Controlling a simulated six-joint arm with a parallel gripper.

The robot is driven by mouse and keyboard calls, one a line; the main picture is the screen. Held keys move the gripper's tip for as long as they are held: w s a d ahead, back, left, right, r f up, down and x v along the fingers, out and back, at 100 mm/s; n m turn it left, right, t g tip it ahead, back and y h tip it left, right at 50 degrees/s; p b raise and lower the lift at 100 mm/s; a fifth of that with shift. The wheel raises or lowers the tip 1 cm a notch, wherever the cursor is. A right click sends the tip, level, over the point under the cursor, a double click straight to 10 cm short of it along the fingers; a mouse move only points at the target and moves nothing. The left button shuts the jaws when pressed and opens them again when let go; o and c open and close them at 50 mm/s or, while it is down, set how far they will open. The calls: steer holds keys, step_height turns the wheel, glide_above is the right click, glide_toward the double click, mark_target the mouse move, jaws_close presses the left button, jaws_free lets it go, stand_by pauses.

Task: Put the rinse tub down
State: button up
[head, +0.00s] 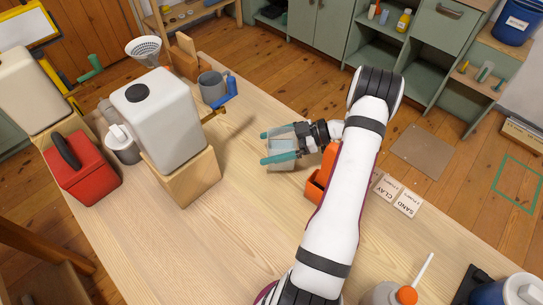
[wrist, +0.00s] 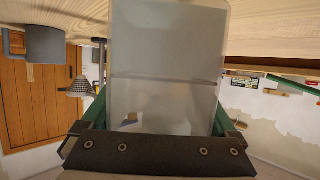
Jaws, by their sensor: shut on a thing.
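The rinse tub (head: 284,147) is a clear, frosted box. In the head view it sits between the two teal fingers of my gripper (head: 270,147), over the middle of the wooden table. My gripper is shut on it, with one finger along each side. In the wrist view the tub (wrist: 168,50) fills the middle, between the green fingers (wrist: 160,118), and overlaps the table surface at the top. I cannot tell whether its base touches the table.
An orange holder (head: 314,188) stands right beside my gripper, with label cards (head: 397,194) near it. A white container (head: 160,118) on a wooden stand, a grey mug (head: 212,87) and a red can (head: 80,172) are at left. The table (head: 225,235) front-left of the tub is clear.

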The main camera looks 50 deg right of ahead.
steer(key=shift+f, duration=1.5)
steer(key=o, duration=1.4)
steer(key=shift+f, duration=0.15)
steer(key=shift+o, duration=0.2)
